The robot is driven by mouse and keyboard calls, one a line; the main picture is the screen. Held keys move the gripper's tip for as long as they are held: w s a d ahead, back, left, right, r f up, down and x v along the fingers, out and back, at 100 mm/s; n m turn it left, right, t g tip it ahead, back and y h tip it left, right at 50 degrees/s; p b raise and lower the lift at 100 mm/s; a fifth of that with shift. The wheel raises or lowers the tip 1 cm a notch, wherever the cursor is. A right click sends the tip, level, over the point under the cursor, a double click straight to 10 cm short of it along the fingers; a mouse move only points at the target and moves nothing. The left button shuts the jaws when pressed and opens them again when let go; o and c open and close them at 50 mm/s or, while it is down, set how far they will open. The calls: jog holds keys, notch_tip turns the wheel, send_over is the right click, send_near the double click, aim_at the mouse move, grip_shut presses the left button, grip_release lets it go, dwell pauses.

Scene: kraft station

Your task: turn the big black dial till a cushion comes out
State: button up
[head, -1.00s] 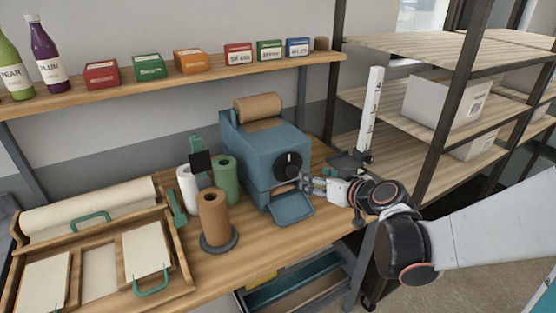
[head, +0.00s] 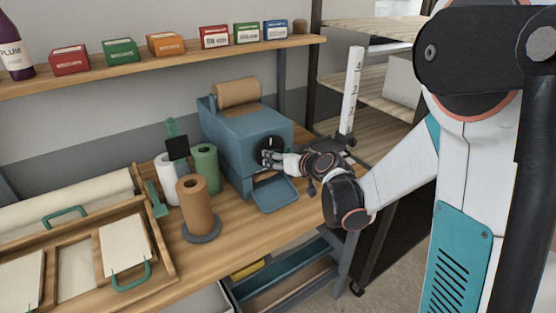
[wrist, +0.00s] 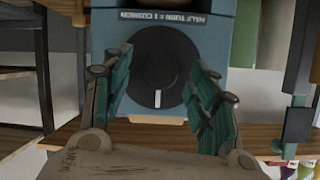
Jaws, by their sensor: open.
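The big black dial (head: 268,147) is on the front of a blue machine (head: 230,125). In the wrist view, which looks upside down, the round dial (wrist: 157,67) has a white mark at its picture-bottom edge. My gripper (head: 270,157) is at the dial's front. Its teal fingers (wrist: 158,78) are open, one on each side of the dial. I cannot tell whether they touch it. A brown edge (head: 262,177) shows at the slot over the blue tray (head: 275,194); no cushion lies in the tray.
A brown paper roll (head: 238,93) is on top of the machine. Left of it stand brown (head: 192,203), green (head: 206,168) and white (head: 166,175) rolls. A white ruler post (head: 352,88) stands to the right. Small boxes (head: 166,43) line the shelf above.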

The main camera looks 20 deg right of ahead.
jog(key=shift+w+a+f, duration=0.1)
jog(key=shift+w+f, duration=0.1)
jog(key=shift+w, duration=0.25)
jog(key=c, duration=1.1)
jog(key=shift+o, duration=0.2)
jog(key=shift+m, duration=0.3)
jog(key=shift+w+d+f+m+t+y+b, duration=0.15)
jog(key=shift+m+y+b, duration=1.25)
jog(key=shift+m, duration=1)
jog(key=shift+s+d+f+m+t+y+b, duration=0.1)
jog(key=shift+f+m+t+y+b, duration=0.1)
jog(key=shift+m+y+b, duration=1.7)
jog(key=shift+w+d+f+m+t+y+b, duration=0.15)
jog(key=shift+m+y+b, duration=0.7)
jog(key=shift+m, duration=2.05)
jog(key=shift+s+b, duration=0.1)
jog(key=shift+b, duration=0.2)
